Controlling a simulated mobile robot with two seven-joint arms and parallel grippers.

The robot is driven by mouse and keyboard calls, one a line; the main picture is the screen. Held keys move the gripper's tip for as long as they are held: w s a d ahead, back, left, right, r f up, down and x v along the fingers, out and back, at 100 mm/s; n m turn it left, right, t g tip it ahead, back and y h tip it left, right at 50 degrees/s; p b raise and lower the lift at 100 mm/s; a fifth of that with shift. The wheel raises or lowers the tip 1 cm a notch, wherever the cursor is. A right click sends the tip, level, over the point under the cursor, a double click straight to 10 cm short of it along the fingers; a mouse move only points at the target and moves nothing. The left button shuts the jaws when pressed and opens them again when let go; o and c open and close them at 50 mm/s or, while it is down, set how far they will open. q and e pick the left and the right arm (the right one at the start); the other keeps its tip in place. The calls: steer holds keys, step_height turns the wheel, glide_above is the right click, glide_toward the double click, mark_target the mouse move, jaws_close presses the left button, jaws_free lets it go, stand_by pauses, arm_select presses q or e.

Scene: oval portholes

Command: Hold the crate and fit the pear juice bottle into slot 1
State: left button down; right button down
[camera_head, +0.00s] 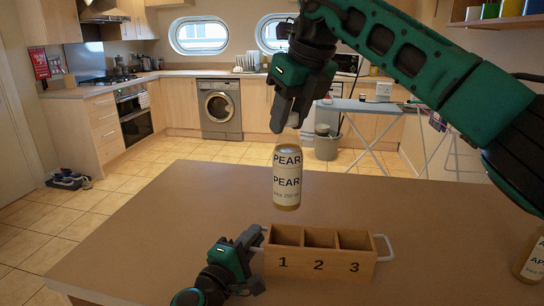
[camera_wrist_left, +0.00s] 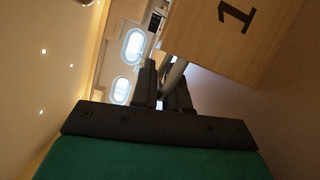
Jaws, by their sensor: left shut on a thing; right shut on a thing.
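The wooden crate (camera_head: 319,262) stands on the table, with slots marked 1, 2 and 3 from left to right; all look empty. My left gripper (camera_head: 258,240) is shut on the crate's left white handle; the left wrist view shows the handle (camera_wrist_left: 174,76) between the fingers and the crate's side (camera_wrist_left: 225,45) with the 1. My right gripper (camera_head: 288,124) is shut on the top of the pear juice bottle (camera_head: 287,180). The bottle hangs nearly upright, apart from the crate, above and behind slot 1. Its neck is partly hidden by the fingers.
A second bottle (camera_head: 532,258), labelled with AP, stands at the table's right edge, cut by the frame. The table (camera_head: 150,235) is otherwise clear. An ironing board (camera_head: 360,107) and a grey bin (camera_head: 327,146) stand beyond the table.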

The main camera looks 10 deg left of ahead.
mark_target(287, 167)
steer(key=shift+s+f, duration=0.1)
steer(key=shift+f, duration=2.95)
steer(key=shift+f, duration=0.3)
steer(key=shift+f, duration=0.35)
steer(key=shift+f, duration=0.15)
steer(key=shift+f, duration=0.3)
steer(key=shift+f, duration=0.65)
steer(key=shift+f, duration=0.5)
steer(key=shift+d+f, duration=0.1)
steer(key=shift+f, duration=0.25)
steer(key=shift+f, duration=0.45)
